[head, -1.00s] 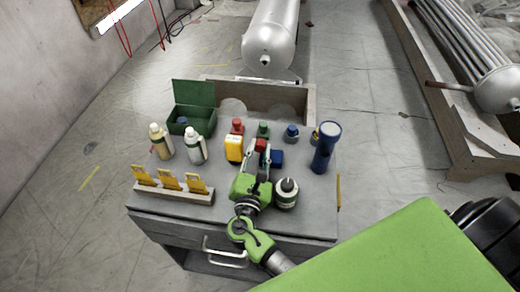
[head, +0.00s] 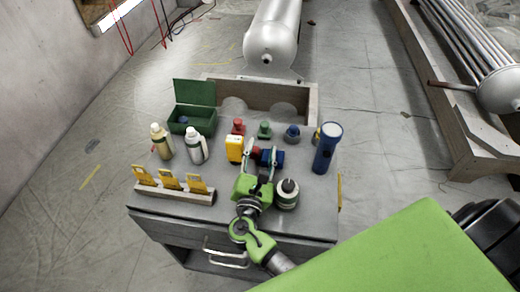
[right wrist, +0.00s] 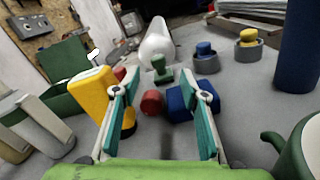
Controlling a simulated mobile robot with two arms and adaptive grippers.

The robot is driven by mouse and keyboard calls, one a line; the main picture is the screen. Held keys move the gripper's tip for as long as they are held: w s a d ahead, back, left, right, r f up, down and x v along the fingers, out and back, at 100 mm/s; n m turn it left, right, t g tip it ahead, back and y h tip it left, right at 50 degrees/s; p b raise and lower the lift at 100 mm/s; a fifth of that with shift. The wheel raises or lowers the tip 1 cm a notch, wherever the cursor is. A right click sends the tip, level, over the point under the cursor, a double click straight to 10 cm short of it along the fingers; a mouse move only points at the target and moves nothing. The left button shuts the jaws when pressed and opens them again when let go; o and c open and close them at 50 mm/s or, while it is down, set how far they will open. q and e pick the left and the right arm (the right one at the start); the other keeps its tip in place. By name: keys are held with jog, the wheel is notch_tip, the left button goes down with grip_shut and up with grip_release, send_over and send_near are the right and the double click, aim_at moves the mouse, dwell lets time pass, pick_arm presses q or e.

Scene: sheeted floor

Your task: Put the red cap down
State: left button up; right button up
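The red cap (head: 257,152) lies on the grey table top. In the right wrist view the red cap (right wrist: 152,102) sits between the spread fingers, apart from both, its round face toward the camera. My right gripper (head: 260,148) is open and empty around and just behind it; its fingers also show in the right wrist view (right wrist: 158,80). A blue block (right wrist: 180,103) is close to the cap's right, partly behind the right finger. My left gripper is not in view.
A yellow container (head: 234,149) stands left of the fingers. Red (head: 238,127), green (head: 264,130) and blue (head: 292,133) pieces stand behind. Two bottles and a green box (head: 192,120) are at left.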

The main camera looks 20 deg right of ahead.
jog(key=p+v, duration=0.1)
jog(key=v, duration=1)
jog(key=shift+s+a, duration=0.2)
jog(key=shift+a, duration=0.15)
dwell(0.5)
